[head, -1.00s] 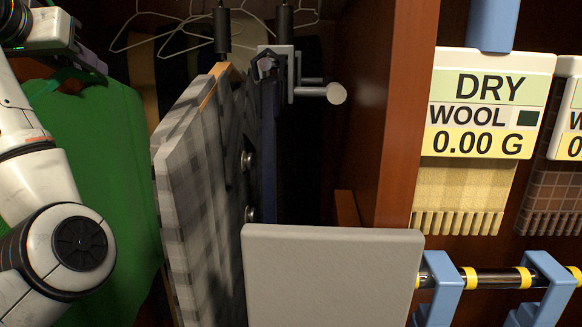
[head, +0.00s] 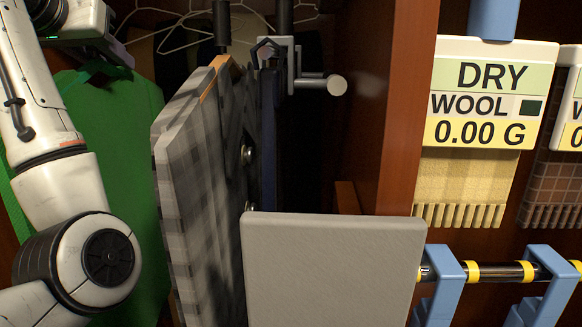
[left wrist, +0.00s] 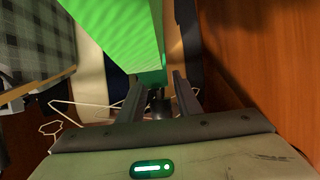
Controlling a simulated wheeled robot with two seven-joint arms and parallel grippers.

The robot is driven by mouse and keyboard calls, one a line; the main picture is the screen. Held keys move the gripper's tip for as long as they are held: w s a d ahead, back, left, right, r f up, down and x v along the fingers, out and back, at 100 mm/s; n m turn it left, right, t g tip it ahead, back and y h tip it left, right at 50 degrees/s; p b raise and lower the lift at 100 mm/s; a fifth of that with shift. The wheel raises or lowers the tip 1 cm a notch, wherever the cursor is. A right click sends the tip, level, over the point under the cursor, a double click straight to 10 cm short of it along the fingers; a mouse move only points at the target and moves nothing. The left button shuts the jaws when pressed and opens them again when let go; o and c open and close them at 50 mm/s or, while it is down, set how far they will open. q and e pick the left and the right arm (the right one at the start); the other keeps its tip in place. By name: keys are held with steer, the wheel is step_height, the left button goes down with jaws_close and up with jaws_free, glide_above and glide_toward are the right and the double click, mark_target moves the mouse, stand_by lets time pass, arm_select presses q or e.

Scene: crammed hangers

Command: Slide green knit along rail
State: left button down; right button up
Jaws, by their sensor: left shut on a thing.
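The green knit (head: 130,170) hangs at the left of the closet in the head view, partly behind my left arm. It also fills the top middle of the left wrist view (left wrist: 115,25). My left gripper (left wrist: 158,97) is shut at the top of the knit, on a dark hanger part between its fingers. In the head view the gripper shows only in part at the top left, and its fingertips are hard to make out. The rail above is out of the head view. My right gripper is not in view.
A grey plaid garment (head: 195,180) hangs just right of the knit, with a dark blue one (head: 268,130) beyond it. Empty wire hangers (head: 170,35) hang behind. A grey bracket with a knob (head: 336,85), a grey panel (head: 330,265) and a wooden upright (head: 400,110) stand to the right.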

arm_select(q)
steer(key=shift+d+r, duration=0.1)
steer(key=shift+d, duration=0.2)
steer(key=c, duration=1.2)
jaws_free()
